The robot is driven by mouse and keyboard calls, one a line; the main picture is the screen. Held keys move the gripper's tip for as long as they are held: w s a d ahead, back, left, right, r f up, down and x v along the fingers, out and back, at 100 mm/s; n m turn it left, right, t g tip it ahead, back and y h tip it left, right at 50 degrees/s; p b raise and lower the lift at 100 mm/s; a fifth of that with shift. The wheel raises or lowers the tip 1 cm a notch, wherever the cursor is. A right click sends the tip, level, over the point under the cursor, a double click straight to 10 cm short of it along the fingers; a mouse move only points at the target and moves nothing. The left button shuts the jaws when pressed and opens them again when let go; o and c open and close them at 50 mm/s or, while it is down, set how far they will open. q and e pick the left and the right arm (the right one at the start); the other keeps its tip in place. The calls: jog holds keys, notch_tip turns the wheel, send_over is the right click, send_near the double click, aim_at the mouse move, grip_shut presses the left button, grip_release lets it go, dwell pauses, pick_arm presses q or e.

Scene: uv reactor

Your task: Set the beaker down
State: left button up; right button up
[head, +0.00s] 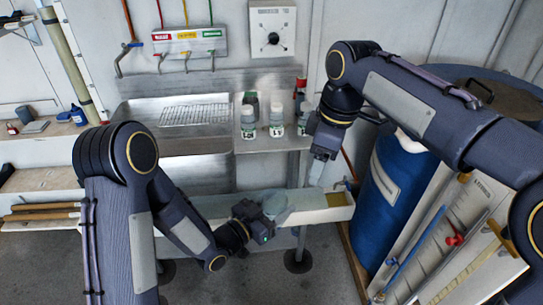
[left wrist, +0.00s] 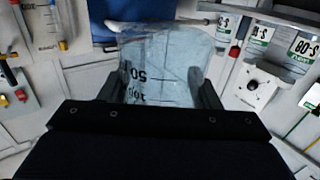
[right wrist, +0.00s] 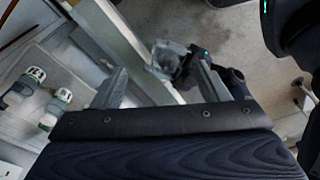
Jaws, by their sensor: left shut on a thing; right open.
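The beaker (head: 281,208) is clear, pale blue-grey glass with black graduation marks, which show in the left wrist view (left wrist: 165,78). My left gripper (head: 268,215) is shut on it, with a finger on either side. It is held near the long pale bench ledge at centre; I cannot tell whether it touches anything. The right wrist view also shows the beaker (right wrist: 170,57) in my left gripper, beyond the right fingers. My right gripper (head: 321,156) is open and empty, pointing down, above and to the right of the beaker.
Several white-capped bottles (head: 276,118) stand on a steel shelf right of a sink (head: 180,135). A pale trough-like ledge (head: 318,207) runs below. A blue barrel (head: 392,205) and a leaning panel with tools (head: 445,250) stand at right.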

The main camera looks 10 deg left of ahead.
aim_at(271, 195)
jog(key=w+a+f+n+h, duration=0.2)
jog(key=a+n, duration=0.2)
jog(key=a, duration=0.6)
jog(key=f, duration=1.2)
jog(key=shift+s, duration=0.2)
jog(key=c, duration=0.7)
pick_arm(q)
jog(key=o, duration=1.1)
pick_arm(e)
jog(key=shift+c, duration=0.4)
